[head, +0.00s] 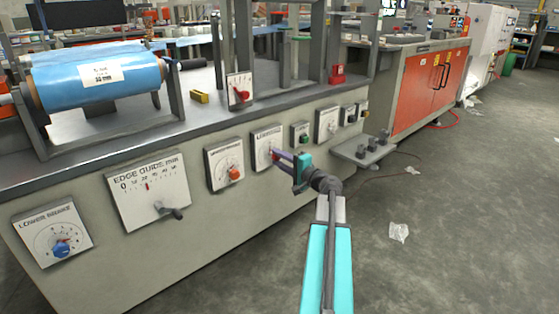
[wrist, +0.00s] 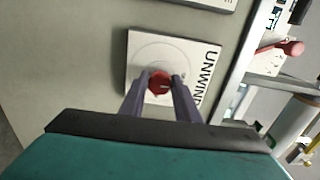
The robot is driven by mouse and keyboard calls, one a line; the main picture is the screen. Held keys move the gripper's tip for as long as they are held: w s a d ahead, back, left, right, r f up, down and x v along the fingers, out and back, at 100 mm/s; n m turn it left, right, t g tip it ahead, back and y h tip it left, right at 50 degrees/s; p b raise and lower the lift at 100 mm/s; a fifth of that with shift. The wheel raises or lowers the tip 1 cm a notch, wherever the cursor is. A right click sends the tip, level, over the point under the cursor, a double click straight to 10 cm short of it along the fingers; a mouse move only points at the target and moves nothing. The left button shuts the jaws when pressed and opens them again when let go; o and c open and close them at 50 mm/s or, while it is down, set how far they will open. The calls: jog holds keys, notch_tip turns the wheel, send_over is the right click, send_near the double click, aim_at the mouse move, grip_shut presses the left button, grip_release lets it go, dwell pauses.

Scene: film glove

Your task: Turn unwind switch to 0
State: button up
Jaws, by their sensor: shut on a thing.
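The unwind switch is a red round knob (wrist: 160,84) on a white square plate (wrist: 190,60) lettered "UNWIND", seen in the wrist view. The same plate (head: 264,138) is on the front of the grey machine in the head view, where my gripper partly covers the knob. My gripper (wrist: 161,86) is shut on the red knob, one finger on each side of it. The dial marks on the plate are too faint to read, and I cannot tell which number the knob points to.
Left of it on the machine front are an orange-knobbed panel (head: 223,164), the edge guide panel (head: 150,188) and a blue-knobbed panel (head: 52,233). A grey shelf (head: 362,152) juts out further right. The floor in front is mostly clear.

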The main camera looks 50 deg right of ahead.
jog(key=o, duration=1)
jog(key=shift+o, duration=0.2)
jog(key=shift+s, duration=0.15)
jog(key=s+a+p, duration=0.1)
jog(key=s+p, duration=0.4)
jog(key=s, duration=0.8)
jog(key=shift+s, duration=0.3)
